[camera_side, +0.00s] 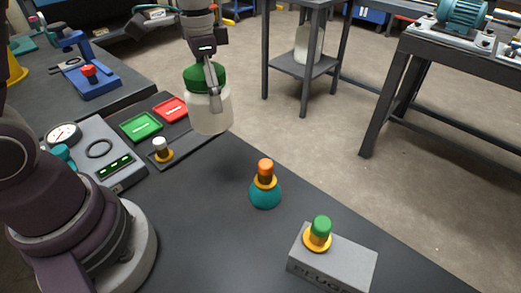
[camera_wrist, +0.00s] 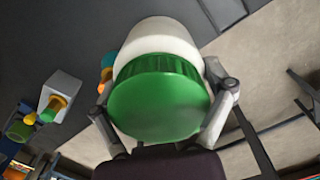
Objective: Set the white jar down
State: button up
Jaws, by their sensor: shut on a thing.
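The white jar (camera_side: 210,116) with a green lid (camera_side: 203,77) is upright in my gripper (camera_side: 212,92) in the side view. Its base appears near the dark table's far edge, with no clear contact visible; its exact height cannot be told. In the wrist view the lid (camera_wrist: 160,100) faces the camera and the white body (camera_wrist: 158,38) shows beyond it. My gripper (camera_wrist: 163,97) has a finger on each side of the jar, shut on it.
On the dark table (camera_side: 200,225) are green (camera_side: 141,126) and red (camera_side: 171,110) trays, a small white-topped piece (camera_side: 161,150), a teal flask-like piece (camera_side: 265,192), a grey block (camera_side: 332,264) and a gauge box (camera_side: 100,155). The table middle has free room.

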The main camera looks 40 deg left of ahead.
jog(key=a+n, duration=0.5)
jog(key=a, duration=0.5)
jog(key=f, duration=1)
jog(key=shift+s+a, duration=0.2)
jog(key=shift+s, duration=0.1)
jog(key=shift+f, duration=0.15)
jog(key=o, duration=1.1)
jog(key=shift+c, duration=0.2)
